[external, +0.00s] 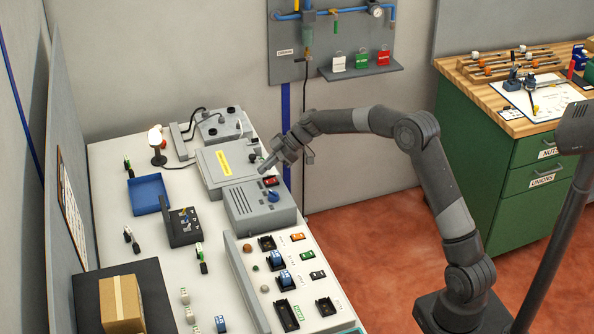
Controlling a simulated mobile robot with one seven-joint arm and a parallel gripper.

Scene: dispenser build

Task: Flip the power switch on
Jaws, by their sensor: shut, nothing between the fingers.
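A grey box (245,212) with a vented side stands on the white bench, and it carries a red rocker switch (271,181) and a blue knob (273,196) on top. The red switch looks like the power switch; whether it is on or off is too small to tell. My gripper (263,169) is shut and empty, pointing down to the left just above and beside the red switch. I cannot tell whether the fingertips touch anything.
A grey case with a yellow label (224,163) stands directly behind the box. A panel of coloured switches and black holders (262,309) lies in front. A blue tray (150,194) and a cardboard box (122,303) are to the left. A lit lamp (156,140) stands at the back.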

